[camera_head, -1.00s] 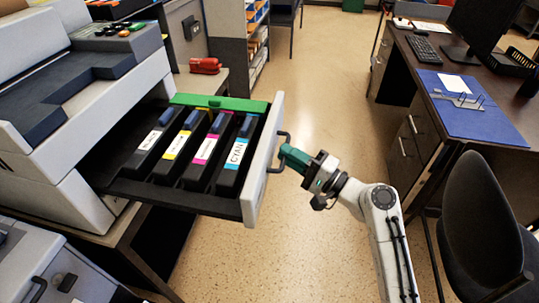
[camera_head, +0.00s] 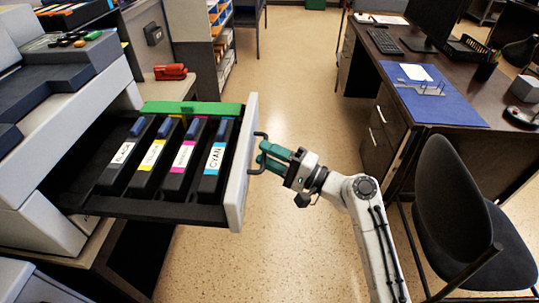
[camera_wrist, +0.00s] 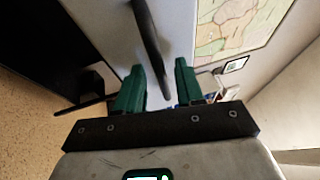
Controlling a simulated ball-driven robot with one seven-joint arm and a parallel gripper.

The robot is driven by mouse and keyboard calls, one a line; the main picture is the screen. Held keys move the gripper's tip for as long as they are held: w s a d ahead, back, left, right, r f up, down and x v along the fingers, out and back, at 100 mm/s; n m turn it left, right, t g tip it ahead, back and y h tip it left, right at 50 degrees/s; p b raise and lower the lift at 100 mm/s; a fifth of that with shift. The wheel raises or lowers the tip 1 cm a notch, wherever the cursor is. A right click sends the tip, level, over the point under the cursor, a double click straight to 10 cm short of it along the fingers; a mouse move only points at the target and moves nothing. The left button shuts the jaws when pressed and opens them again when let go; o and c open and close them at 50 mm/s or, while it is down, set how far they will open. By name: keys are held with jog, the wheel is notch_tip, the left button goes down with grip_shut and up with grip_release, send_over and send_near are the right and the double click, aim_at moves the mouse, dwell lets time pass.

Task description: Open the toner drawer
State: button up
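The toner drawer (camera_head: 235,195) of the grey printer stands pulled out on the left of the head view. Its front is light grey with a dark bar handle (camera_head: 252,153). In it lie black, yellow, magenta and cyan toner cartridges (camera_head: 208,165) in a row. My gripper (camera_head: 264,156) has green fingers, spread apart, at the handle on the drawer's outer face. In the wrist view the dark handle (camera_wrist: 150,45) runs between the two open fingers, with gaps on both sides. The fingers hold nothing.
A red stapler (camera_head: 170,72) lies on the counter behind the drawer. A desk (camera_head: 440,110) with a monitor and a blue mat stands at the right, with a dark chair (camera_head: 455,200) in front. The floor between printer and desk is clear.

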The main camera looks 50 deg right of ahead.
jog(key=b+v, duration=0.1)
jog(key=v, duration=0.9)
jog(key=shift+s+b, duration=0.35)
jog(key=shift+s, duration=0.05)
jog(key=shift+d+f, duration=0.1)
